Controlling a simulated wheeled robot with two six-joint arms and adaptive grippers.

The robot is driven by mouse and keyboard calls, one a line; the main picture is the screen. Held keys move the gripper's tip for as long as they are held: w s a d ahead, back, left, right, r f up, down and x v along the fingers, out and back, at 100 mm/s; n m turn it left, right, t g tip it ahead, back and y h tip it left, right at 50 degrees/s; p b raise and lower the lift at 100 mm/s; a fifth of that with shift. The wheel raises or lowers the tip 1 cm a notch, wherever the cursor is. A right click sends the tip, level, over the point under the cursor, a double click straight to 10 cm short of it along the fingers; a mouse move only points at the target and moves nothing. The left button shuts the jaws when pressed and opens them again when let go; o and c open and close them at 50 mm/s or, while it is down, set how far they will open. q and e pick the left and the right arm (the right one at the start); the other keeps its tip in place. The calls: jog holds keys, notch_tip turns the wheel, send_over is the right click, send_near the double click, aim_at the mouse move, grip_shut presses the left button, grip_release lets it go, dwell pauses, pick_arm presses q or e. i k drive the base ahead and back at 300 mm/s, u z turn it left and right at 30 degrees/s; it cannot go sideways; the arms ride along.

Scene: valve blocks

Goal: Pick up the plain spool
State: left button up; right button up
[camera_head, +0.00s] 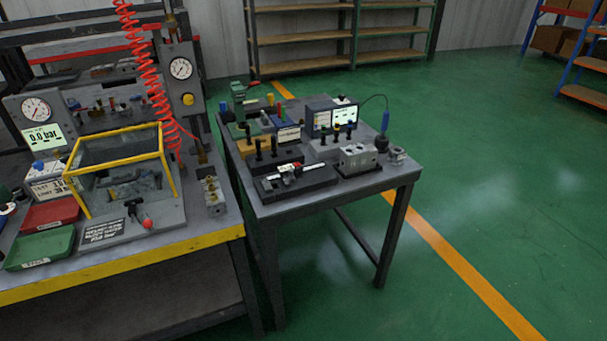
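No gripper of mine shows in the head view. I cannot tell for sure which part is the plain spool. On the small grey table (300,206), a black block (284,163) holds upright dark pins (258,148). A grey block (323,151) behind the valve block carries several dark upright pins with coloured tops (349,130). A silver valve block (357,159) with holes sits near the right front. A small dark part (381,143) and a metal ring-like part (397,153) stand to its right.
A black case with a caliper (290,171) lies at the table's front. A lit display (344,115) stands behind. On the left, a bench holds a yellow-framed box (120,160), a red tray (50,214) and a green tray (40,248). The floor (500,190) right of the table is clear.

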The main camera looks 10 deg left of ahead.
aim_at(257, 142)
jog(key=u, duration=0.1)
jog(key=k, duration=0.4)
jog(key=z, duration=1.35)
jog(key=i, duration=1.15)
jog(key=u, duration=0.85)
jog(key=i, duration=0.65)
jog(key=u, duration=0.8)
